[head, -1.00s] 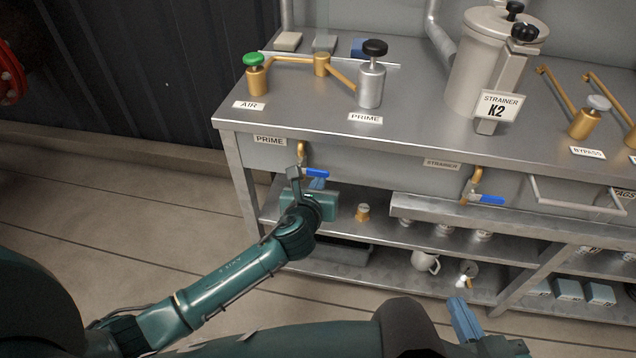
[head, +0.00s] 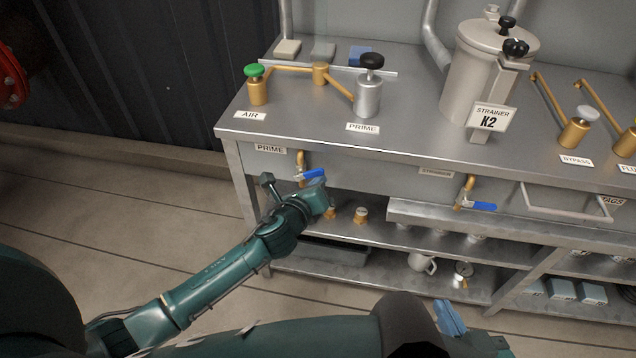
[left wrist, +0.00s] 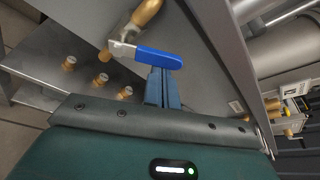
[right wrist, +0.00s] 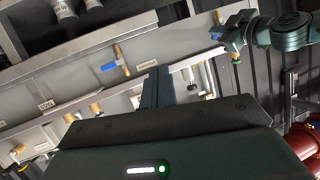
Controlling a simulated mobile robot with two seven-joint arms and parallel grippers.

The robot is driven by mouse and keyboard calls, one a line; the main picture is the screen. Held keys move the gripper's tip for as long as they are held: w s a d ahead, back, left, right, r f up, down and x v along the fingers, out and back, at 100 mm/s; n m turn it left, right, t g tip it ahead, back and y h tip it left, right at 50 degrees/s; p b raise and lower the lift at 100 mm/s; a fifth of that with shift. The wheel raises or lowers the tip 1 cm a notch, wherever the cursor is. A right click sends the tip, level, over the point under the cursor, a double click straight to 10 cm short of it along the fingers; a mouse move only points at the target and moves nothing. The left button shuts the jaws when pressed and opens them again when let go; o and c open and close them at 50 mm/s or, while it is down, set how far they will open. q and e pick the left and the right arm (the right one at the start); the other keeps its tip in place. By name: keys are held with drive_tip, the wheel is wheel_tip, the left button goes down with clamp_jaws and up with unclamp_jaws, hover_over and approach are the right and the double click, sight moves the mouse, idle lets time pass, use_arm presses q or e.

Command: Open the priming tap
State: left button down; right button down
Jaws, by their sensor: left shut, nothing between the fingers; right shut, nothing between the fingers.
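The priming tap is a brass valve with a blue lever (head: 313,174) under the left PRIME label on the bench front. The lever points right, roughly level in the head view. It also shows in the left wrist view (left wrist: 158,57). My left gripper (head: 318,183) is shut and empty, just below the lever. In the left wrist view its fingertips (left wrist: 160,72) are at the lever's lower edge; I cannot tell whether they touch. My right gripper (head: 448,318) is shut and empty, low in front of the bench; its fingers (right wrist: 157,88) show in the right wrist view.
The strainer tap (head: 482,206) with a similar blue lever is to the right. The bench top (head: 300,137) overhangs the taps. A lower shelf (head: 385,233) holds brass fittings (head: 361,215) below the left gripper. A drawer handle (head: 565,213) sticks out at right.

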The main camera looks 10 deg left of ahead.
sight(308, 174)
use_arm(q)
drive_tip(key=n+h, duration=0.1)
drive_tip(key=a+r+n, duration=0.1)
drive_tip(key=n, duration=0.1)
drive_tip(key=shift+r+n+t+h, duration=0.3)
drive_tip(key=shift+t+h, duration=0.1)
drive_tip(key=n, duration=0.1)
drive_tip(key=a+r+n+b, duration=0.1)
drive_tip(key=n, duration=0.1)
drive_tip(key=shift+a+t+h, duration=0.1)
drive_tip(key=shift+t+h, duration=0.3)
drive_tip(key=shift+r, duration=0.2)
use_arm(e)
drive_tip(key=shift+s+d+r, duration=0.1)
drive_tip(key=shift+d+r, duration=0.15)
use_arm(q)
drive_tip(key=shift+f, duration=0.1)
use_arm(e)
drive_tip(key=shift+d+f, duration=0.1)
